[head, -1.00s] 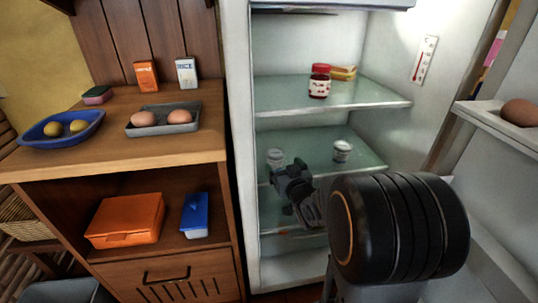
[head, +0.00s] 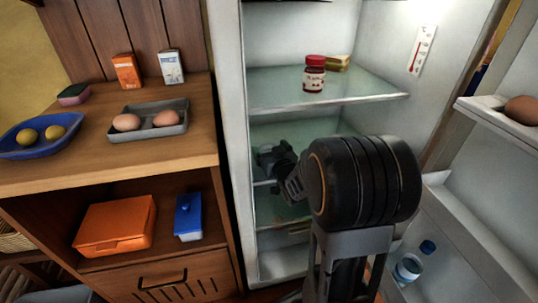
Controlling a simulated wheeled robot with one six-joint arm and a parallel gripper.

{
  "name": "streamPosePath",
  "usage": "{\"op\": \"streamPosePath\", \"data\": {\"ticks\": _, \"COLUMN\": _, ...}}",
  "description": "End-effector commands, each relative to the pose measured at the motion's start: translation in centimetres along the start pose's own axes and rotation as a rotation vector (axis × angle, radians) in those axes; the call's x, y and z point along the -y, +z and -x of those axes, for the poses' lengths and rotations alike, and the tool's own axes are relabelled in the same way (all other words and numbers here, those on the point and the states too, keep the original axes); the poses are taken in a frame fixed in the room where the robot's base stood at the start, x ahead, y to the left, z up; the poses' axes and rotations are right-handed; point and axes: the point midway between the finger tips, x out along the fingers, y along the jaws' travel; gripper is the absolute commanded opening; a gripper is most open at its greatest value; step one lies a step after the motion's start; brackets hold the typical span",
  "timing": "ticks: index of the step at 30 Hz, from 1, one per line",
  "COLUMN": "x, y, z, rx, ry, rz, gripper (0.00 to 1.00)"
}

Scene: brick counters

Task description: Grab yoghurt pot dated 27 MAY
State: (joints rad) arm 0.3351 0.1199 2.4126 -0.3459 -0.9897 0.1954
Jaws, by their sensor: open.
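No yoghurt pot shows clearly in the head view now, and no date can be read. The middle fridge shelf (head: 290,131), a greenish glass one, is partly covered by my arm. My gripper (head: 268,157) is open inside the fridge, at the left of this shelf near its front edge. It is small and dark here, so I cannot tell what lies between or behind its fingers.
A red-lidded jar (head: 314,76) and a yellowish block (head: 338,63) stand on the upper fridge shelf (head: 275,92). The open door at right holds an egg (head: 522,109) and a bottle (head: 408,267). The wooden cabinet (head: 190,164) stands close at left.

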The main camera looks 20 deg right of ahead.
Motion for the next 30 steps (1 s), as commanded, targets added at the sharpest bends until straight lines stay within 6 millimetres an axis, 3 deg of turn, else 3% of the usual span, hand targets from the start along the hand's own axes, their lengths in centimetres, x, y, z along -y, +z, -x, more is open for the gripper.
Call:
{"op": "streamPosePath", "data": {"ticks": 2, "x": 0.3, "y": 0.0, "z": 0.0, "rx": 0.0, "ry": -0.007, "rz": 0.0, "gripper": 0.88}}
{"op": "streamPosePath", "data": {"ticks": 16, "x": 0.3, "y": 0.0, "z": 0.0, "rx": 0.0, "ry": -0.006, "rz": 0.0, "gripper": 0.43}}
{"op": "streamPosePath", "data": {"ticks": 24, "x": 0.2, "y": -0.4, "z": 0.0, "rx": -0.002, "ry": -0.005, "rz": 0.001, "gripper": 0.42}}
{"op": "streamPosePath", "data": {"ticks": 30, "x": 0.2, "y": -3.7, "z": 0.0, "rx": -0.006, "ry": -0.004, "rz": 0.002, "gripper": 0.42}}
